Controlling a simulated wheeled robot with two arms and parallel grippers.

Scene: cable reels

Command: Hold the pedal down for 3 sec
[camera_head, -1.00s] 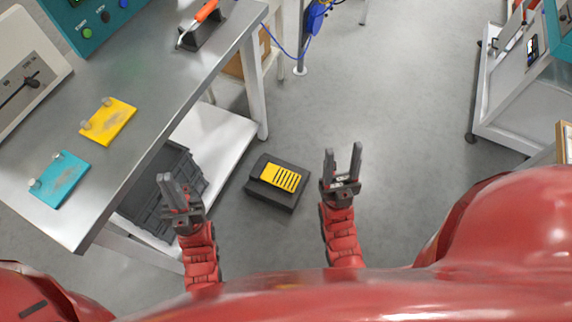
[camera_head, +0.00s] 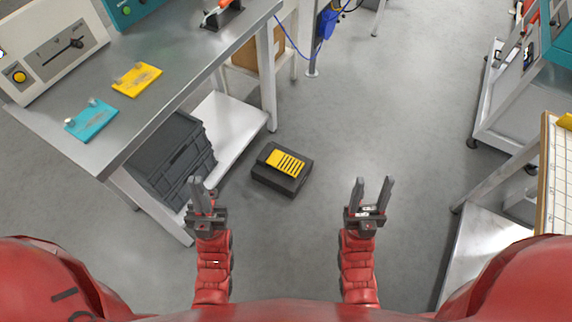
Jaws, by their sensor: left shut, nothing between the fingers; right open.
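The foot pedal, a dark grey block (camera_head: 270,181) with a yellow ribbed top plate (camera_head: 286,162), sits on the floor in the middle of the head view. My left gripper (camera_head: 202,188) is shut and empty, to the left of the pedal and lower in the picture. My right gripper (camera_head: 372,190) is open and empty, to the right of the pedal. Both appear apart from the pedal. Nothing covers the pedal.
A metal workbench (camera_head: 160,105) at left bears a yellow plate (camera_head: 138,79), a teal plate (camera_head: 92,121) and a control box (camera_head: 50,50). A dark crate (camera_head: 170,160) sits on its lower shelf. A white cart (camera_head: 500,100) stands at right. Floor (camera_head: 390,110) beyond the pedal is clear.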

